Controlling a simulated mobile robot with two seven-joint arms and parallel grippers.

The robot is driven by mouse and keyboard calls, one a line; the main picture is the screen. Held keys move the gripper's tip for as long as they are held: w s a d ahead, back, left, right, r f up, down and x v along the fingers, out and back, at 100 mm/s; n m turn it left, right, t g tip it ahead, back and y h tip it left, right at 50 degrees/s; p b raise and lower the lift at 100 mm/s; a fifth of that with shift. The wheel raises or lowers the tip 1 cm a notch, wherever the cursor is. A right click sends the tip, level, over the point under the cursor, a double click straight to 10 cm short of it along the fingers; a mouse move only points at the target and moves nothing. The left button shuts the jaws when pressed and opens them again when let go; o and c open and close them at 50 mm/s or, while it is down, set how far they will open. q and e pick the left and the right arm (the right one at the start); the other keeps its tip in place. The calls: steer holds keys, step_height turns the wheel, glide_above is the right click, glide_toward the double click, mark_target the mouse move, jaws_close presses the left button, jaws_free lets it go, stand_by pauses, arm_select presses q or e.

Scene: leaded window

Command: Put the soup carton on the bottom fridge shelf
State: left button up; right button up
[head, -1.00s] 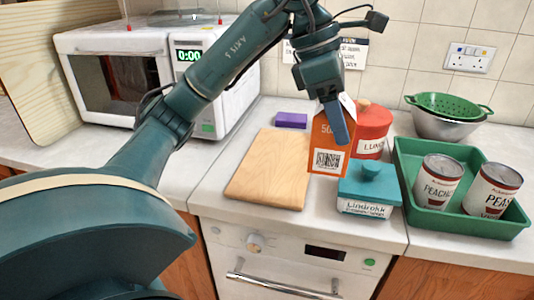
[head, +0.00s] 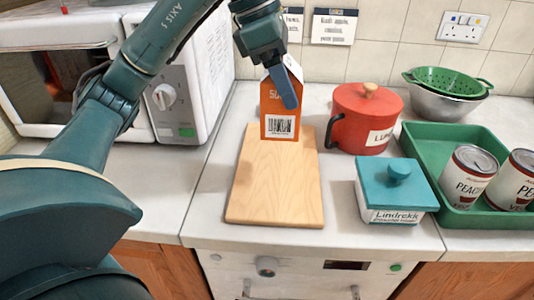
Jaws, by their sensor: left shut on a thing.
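The soup carton (head: 279,122) is an orange box with a white top and a barcode label, seen in the head view above the far end of the wooden board. My left gripper (head: 283,88) is shut on its upper part and holds it upright. I cannot tell whether the carton's base clears the board. My right gripper is not in view. No fridge or fridge shelf shows in this view.
A wooden board (head: 273,190) lies on the counter. To its right are a red lidded pot (head: 361,112), a teal-lidded box (head: 395,186), and a green tray (head: 427,150) with two cans. A colander in a bowl (head: 447,104) stands behind. A microwave (head: 196,85) is at left.

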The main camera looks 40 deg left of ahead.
mark_target(283, 133)
arm_select(q)
steer(key=shift+a+f, duration=0.1)
steer(key=shift+f, duration=0.05)
step_height(283, 133, down, 10)
steer(key=shift+r+b, duration=0.2)
steer(key=shift+b, duration=0.5)
steer(key=shift+f, duration=0.1)
steer(key=o, duration=0.9)
steer(key=shift+f, duration=0.1)
steer(key=o, duration=0.5)
